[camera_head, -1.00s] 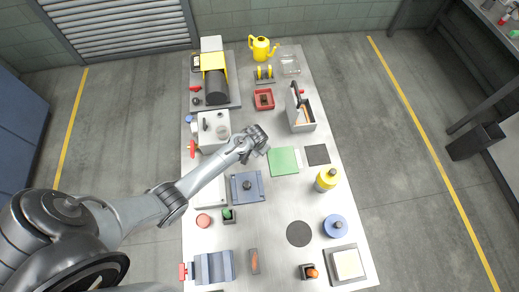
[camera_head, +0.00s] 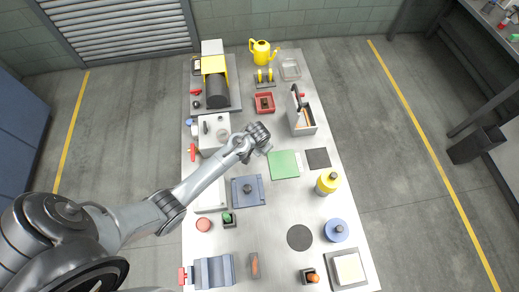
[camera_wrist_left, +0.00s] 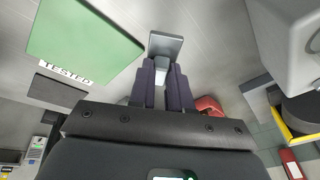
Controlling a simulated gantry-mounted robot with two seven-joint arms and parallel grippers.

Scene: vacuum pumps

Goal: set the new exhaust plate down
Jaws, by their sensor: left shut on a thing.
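The plate is hidden by the gripper in the head view. My right gripper is not in view.
A grey box-shaped housing (camera_head: 214,131) stands left of the gripper. A blue-grey plate with a knob (camera_head: 247,191) lies nearer. A black square (camera_head: 317,158) lies right of the mat, and an open toolbox (camera_head: 302,122) stands behind. The green mat is bare.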

